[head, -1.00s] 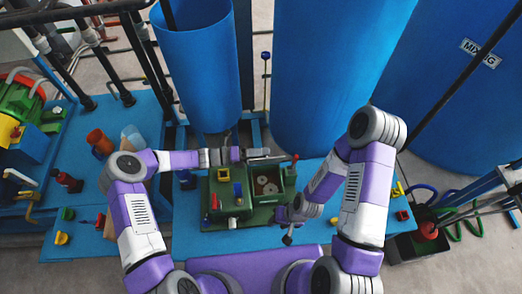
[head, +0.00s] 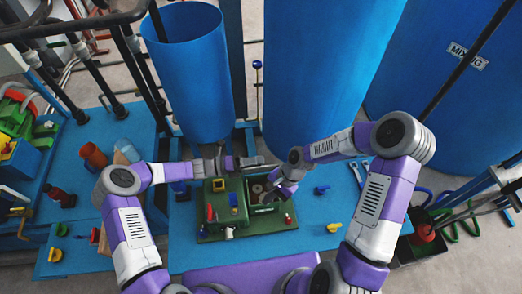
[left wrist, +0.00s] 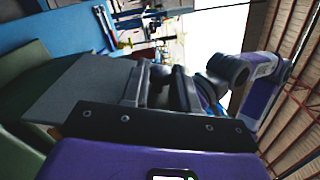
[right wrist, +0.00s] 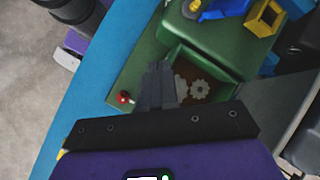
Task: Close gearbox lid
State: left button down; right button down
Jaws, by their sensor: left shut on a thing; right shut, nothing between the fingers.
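The green gearbox (head: 228,222) stands on the blue bench, its compartment open with gears (right wrist: 197,88) showing in the right wrist view. My left gripper (head: 264,163) is at the back edge of the compartment, shut on a flat grey-green panel (left wrist: 85,88) that looks like the lid. In the right wrist view a dark panel (right wrist: 280,108), probably the same lid, stands raised beside the opening. My arms hide most of it in the head view. My right gripper (head: 270,196) is shut and empty, pointing down at the compartment's right part; its fingers also show in the right wrist view (right wrist: 156,85).
A red knob (head: 288,219) sits at the gearbox's front right corner. Blue (head: 322,189) and yellow (head: 334,227) valve pieces lie to the right. Blue tanks (head: 190,75) stand close behind. The bench right of the gearbox is mostly clear.

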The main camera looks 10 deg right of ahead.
jog(key=w+d+r+m+g+h, duration=0.2)
jog(key=w+d+r+m, duration=0.45)
jog(key=r, duration=0.45)
jog(key=w+a+r+m+t+h, duration=0.1)
jog(key=w+a+r+h, duration=0.15)
jog(key=w, duration=0.45)
jog(key=w+a+r+m+h, duration=0.1)
jog(key=w+a+r+m, duration=0.1)
jog(key=w+a+r, duration=0.35)
jog(key=d+x, duration=0.1)
jog(key=x, duration=1.1)
jog(key=shift+s+d+f, duration=0.2)
jog(key=shift+s+d, duration=0.1)
jog(key=shift+s, duration=0.15)
jog(key=shift+n, duration=0.25)
